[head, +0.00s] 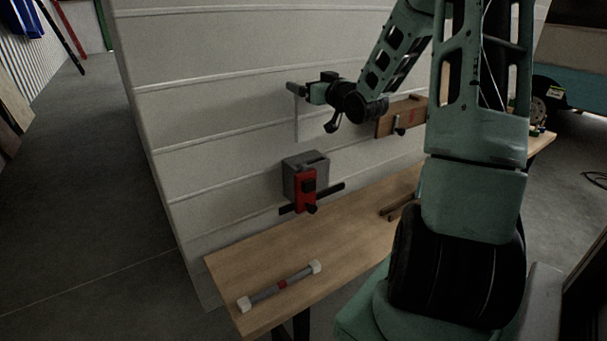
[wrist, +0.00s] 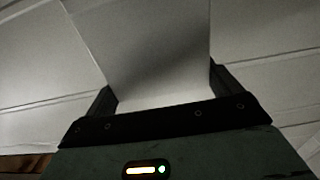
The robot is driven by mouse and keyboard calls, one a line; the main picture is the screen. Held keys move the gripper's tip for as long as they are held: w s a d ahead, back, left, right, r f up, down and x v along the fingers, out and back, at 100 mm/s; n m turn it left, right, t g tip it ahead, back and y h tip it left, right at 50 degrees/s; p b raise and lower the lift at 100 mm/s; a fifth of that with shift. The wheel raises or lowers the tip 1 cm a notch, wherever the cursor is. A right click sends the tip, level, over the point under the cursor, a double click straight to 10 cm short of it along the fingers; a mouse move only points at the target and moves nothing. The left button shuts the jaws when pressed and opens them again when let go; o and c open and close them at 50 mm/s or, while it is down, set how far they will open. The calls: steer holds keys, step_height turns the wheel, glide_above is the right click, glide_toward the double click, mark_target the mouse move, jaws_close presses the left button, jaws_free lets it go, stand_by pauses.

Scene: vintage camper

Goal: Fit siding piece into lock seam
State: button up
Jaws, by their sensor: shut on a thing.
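My gripper (head: 303,89) is in front of the white camper wall (head: 210,100) in the head view, shut on a thin pale siding piece (head: 296,118). The piece hangs down and shows nearly edge-on there. In the wrist view the siding piece (wrist: 150,45) is a broad plain sheet between the two fingers (wrist: 160,90), extending past the top edge. A grey block (head: 292,180) with a dark slot in its top and a red clamp (head: 306,190) on its front is below the piece. A visible gap separates piece and block. Horizontal seams run along the wall; which is the lock seam I cannot tell.
A wooden bench (head: 345,230) runs along the wall. A wooden block (head: 396,120) is right of my gripper, partly behind my arm. Open floor (head: 75,170) is at left.

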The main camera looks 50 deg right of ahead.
step_height(320, 180, down, 18)
steer(key=p, duration=0.3)
steer(key=shift+r, duration=0.2)
steer(key=shift+f, duration=0.1)
steer(key=o, duration=0.9)
steer(key=shift+f, duration=0.1)
steer(key=shift+o, duration=0.7)
steer(key=b+v, duration=0.3)
steer(key=v, duration=0.9)
steer(key=shift+b, duration=0.3)
